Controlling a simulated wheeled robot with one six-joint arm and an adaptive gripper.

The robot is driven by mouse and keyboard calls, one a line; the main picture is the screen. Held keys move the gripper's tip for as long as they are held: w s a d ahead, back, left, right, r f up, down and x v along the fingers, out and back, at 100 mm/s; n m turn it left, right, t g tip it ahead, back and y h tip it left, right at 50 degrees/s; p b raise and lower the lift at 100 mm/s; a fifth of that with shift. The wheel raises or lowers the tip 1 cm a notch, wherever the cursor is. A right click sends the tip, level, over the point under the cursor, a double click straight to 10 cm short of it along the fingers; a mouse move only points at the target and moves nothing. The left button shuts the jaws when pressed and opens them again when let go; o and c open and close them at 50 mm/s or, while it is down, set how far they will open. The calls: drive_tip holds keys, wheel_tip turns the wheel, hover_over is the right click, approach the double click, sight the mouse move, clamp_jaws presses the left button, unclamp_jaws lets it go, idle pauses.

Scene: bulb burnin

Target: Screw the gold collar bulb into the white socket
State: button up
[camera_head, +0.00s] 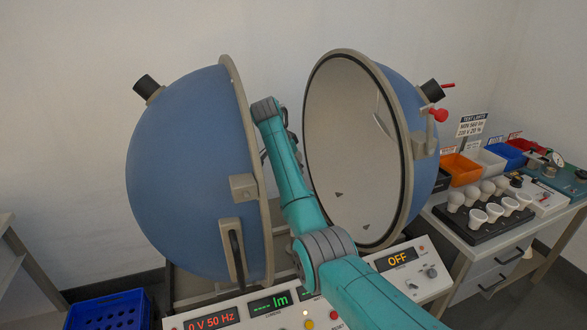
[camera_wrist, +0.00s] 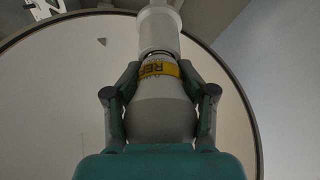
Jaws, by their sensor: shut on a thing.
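In the wrist view my gripper (camera_wrist: 159,80) is shut on a pale bulb (camera_wrist: 160,112), one finger on each side. A yellow band (camera_wrist: 158,69) with dark letters that look like "REF" runs around the bulb near its upper end. The white socket (camera_wrist: 158,30) is directly above, in line with the bulb. A thin dark line shows where the two meet; I cannot tell how deep the bulb sits in it. In the head view my arm reaches between the halves of a blue sphere, and the gripper, bulb and socket are hidden.
The sphere's left half (camera_head: 185,170) and open right half (camera_head: 350,140) stand close on both sides of my arm. A control panel (camera_head: 415,272) reads OFF. At right are a black rack (camera_head: 470,232) with several bulbs and coloured bins (camera_head: 460,170). A blue crate (camera_head: 108,312) is bottom left.

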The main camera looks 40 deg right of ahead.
drive_tip(key=m+g, duration=0.1)
drive_tip(key=m, duration=0.2)
drive_tip(key=m+g, duration=0.1)
drive_tip(key=m, duration=0.2)
drive_tip(key=shift+s+a+f+g+y, duration=0.15)
drive_tip(key=shift+f+g+y, duration=0.05)
drive_tip(key=shift+g+y, duration=0.1)
drive_tip(key=o, duration=1.1)
drive_tip(key=shift+r, duration=0.1)
